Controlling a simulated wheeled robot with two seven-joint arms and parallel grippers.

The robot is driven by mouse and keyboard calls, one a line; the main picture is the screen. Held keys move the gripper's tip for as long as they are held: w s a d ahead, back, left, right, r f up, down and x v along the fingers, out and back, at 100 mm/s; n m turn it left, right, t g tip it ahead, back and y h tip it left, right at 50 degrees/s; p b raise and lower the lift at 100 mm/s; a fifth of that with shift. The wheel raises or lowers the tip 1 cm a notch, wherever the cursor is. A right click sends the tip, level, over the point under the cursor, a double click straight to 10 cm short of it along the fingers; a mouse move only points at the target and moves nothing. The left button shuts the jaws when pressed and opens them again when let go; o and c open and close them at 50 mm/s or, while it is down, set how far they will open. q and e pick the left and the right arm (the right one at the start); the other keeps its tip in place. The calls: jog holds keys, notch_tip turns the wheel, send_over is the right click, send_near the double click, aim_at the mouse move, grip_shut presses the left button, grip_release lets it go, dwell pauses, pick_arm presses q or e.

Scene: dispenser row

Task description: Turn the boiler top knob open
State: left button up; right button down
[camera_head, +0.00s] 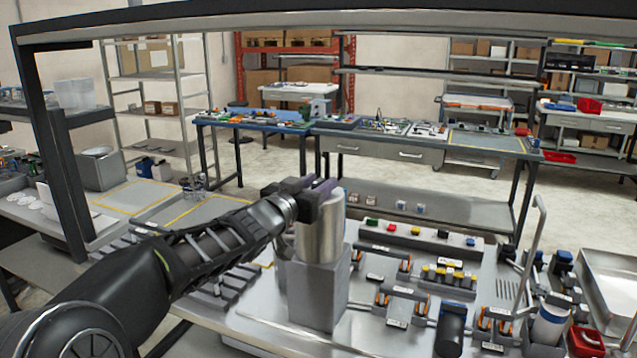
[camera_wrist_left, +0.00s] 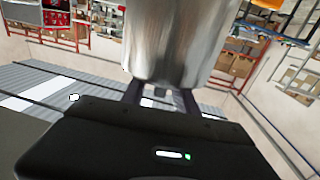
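The boiler is a silver metal cylinder (camera_head: 323,228) standing upright on a grey square base (camera_head: 316,290). My left gripper (camera_head: 318,190) is at the boiler's top, its dark fingers close to the upper rim. In the left wrist view the shiny cylinder (camera_wrist_left: 180,40) fills the upper middle. The gripper's two dark fingers (camera_wrist_left: 162,98) show apart just below its edge, with a small grey piece between them. I cannot tell whether the fingers touch that piece. The top knob is not clearly visible in the head view. My right gripper is not in view.
A steel counter holds rows of small dispensers (camera_head: 450,278) to the right of the boiler. A dark cylinder (camera_head: 451,328) and a white-blue one (camera_head: 550,322) stand at the front right. A metal tray (camera_head: 612,290) lies at the far right. A dark frame beam (camera_head: 300,20) spans above.

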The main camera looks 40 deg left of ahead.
pick_arm(q)
jog(key=shift+w, duration=0.1)
jog(key=shift+c, duration=0.4)
grip_shut()
